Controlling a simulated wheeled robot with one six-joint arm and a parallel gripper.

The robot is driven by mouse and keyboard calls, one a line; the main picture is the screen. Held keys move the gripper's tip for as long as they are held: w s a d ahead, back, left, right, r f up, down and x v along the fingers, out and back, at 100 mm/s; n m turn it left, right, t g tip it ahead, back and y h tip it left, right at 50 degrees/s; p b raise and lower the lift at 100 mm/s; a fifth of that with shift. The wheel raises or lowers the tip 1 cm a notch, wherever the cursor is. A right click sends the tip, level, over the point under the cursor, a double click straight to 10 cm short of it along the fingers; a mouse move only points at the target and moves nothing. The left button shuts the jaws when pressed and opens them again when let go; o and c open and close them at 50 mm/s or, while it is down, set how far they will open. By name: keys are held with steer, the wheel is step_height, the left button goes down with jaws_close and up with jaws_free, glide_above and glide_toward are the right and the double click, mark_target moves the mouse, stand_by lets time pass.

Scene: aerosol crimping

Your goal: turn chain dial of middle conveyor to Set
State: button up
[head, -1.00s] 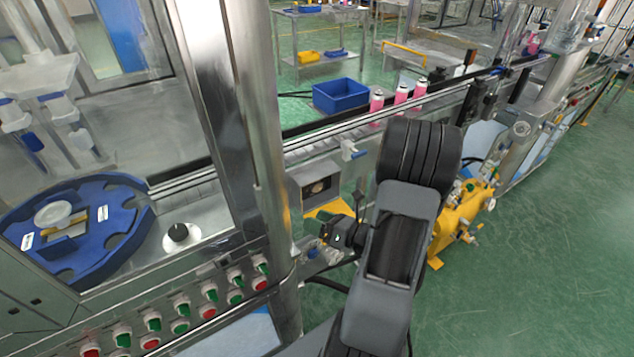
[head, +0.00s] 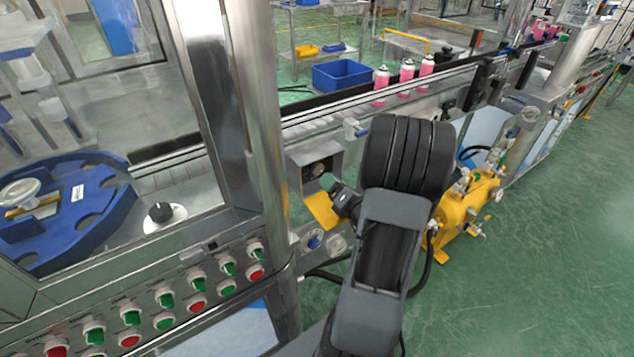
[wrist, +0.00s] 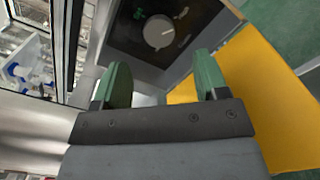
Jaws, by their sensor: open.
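A round grey dial (wrist: 158,32) with a pointer mark sits on a dark panel (wrist: 125,42) in the wrist view. Its setting labels are too small to read. In the head view the dial (head: 317,171) is on a grey box (head: 326,155) under the middle conveyor (head: 340,115). My gripper (wrist: 163,80) is open and empty, its green fingers apart from each other and short of the dial. In the head view my gripper (head: 329,187) is just below and right of the dial, not visibly touching it.
A yellow plate (head: 322,208) lies close below the box, and yellow also fills the right of the wrist view. A blue-centred dial (head: 313,241) is lower on the frame. A steel post (head: 255,150) stands to the left. Pink cans (head: 406,75) stand on the conveyor.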

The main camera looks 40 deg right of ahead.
mark_target(318, 170)
steer(key=w, duration=0.7)
steer(key=shift+w+d, duration=0.2)
steer(key=shift+w, duration=0.1)
steer(key=c, duration=0.9)
steer(key=shift+a, duration=0.2)
steer(key=shift+d, duration=0.1)
